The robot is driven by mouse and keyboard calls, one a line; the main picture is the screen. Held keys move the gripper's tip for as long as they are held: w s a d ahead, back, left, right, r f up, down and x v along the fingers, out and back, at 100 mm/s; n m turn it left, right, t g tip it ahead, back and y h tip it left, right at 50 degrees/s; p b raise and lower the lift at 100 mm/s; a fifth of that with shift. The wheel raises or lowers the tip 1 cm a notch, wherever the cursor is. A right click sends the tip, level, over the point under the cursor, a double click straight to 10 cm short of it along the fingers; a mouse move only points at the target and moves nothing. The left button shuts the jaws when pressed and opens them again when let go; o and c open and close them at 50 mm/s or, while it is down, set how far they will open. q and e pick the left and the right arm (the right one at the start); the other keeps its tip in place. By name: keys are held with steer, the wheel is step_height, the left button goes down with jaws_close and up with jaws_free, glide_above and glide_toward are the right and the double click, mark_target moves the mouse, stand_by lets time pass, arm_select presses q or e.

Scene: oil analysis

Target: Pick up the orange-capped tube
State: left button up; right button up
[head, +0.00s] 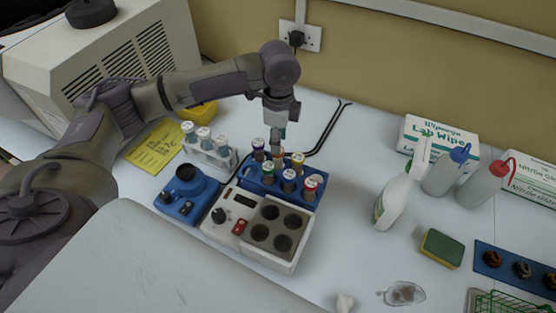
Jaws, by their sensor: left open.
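A blue rack (263,188) holds several tubes with differently coloured caps, among them purple, yellow, green and red. The orange-capped tube (278,154) appears to be in the back row, between the purple and yellow caps. My left gripper (277,146) points straight down over it with its fingers open, and partly hides it. I cannot tell whether the fingers touch the tube. My right gripper is not in view.
A white heating block (272,254) with round wells stands in front of the rack, and a blue device (187,193) is left of it. A rack of white-capped tubes (208,151) is left of the gripper. Spray bottle (394,200) and sponge (441,248) stand right, with free table between.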

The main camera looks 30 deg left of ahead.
arm_select(q)
step_height(320, 180, down, 4)
steer(key=shift+s+a+f+p, duration=0.1)
steer(key=shift+a+f+p, duration=0.05)
steer(key=shift+p, duration=0.7)
steer(key=shift+f, duration=0.35)
jaws_close()
step_height(320, 180, up, 10)
steer(key=shift+r+b, duration=0.1)
steer(key=shift+b, duration=1)
